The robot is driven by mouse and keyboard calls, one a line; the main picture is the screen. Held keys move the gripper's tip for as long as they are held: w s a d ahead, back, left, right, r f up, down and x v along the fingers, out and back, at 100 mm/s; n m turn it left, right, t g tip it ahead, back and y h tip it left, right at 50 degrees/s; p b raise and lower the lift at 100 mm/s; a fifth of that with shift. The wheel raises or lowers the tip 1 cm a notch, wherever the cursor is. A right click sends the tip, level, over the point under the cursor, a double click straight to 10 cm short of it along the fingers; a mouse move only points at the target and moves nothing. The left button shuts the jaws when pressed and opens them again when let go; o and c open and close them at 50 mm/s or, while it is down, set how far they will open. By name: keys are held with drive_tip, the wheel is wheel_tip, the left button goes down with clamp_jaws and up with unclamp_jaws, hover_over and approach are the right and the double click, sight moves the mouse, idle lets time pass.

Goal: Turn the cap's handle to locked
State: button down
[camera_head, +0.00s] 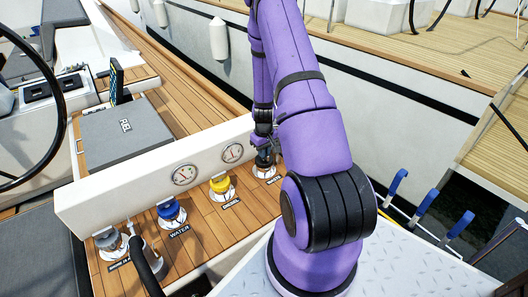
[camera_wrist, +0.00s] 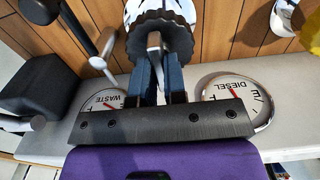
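A black cap with scalloped edges (camera_wrist: 172,28) sits on a round white base in the wood deck, and a narrow metal handle (camera_wrist: 154,42) stands up from it. My gripper (camera_wrist: 158,70) has one finger on each side of this handle, close against it with hardly any gap. In the head view my gripper (camera_head: 263,142) is down over the dark cap (camera_head: 263,162) at the right end of the row, partly hiding it. Which way the handle is turned relative to any locked mark cannot be made out.
A yellow cap (camera_head: 220,184), a blue cap (camera_head: 168,209) and a grey cap (camera_head: 107,239) stand along the same deck strip. The WASTE gauge (camera_wrist: 105,103) and DIESEL gauge (camera_wrist: 237,97) flank my gripper. A black block (camera_wrist: 45,85) lies to its left.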

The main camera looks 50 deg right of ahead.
drive_tip(key=shift+m, duration=0.4)
drive_tip(key=m, duration=0.3)
drive_tip(key=shift+m, duration=0.3)
drive_tip(key=m, duration=0.4)
drive_tip(key=shift+m, duration=0.3)
drive_tip(key=m, duration=0.4)
drive_tip(key=shift+m, duration=2.5)
drive_tip(key=c, duration=1.2)
unclamp_jaws()
drive_tip(key=shift+o, duration=0.2)
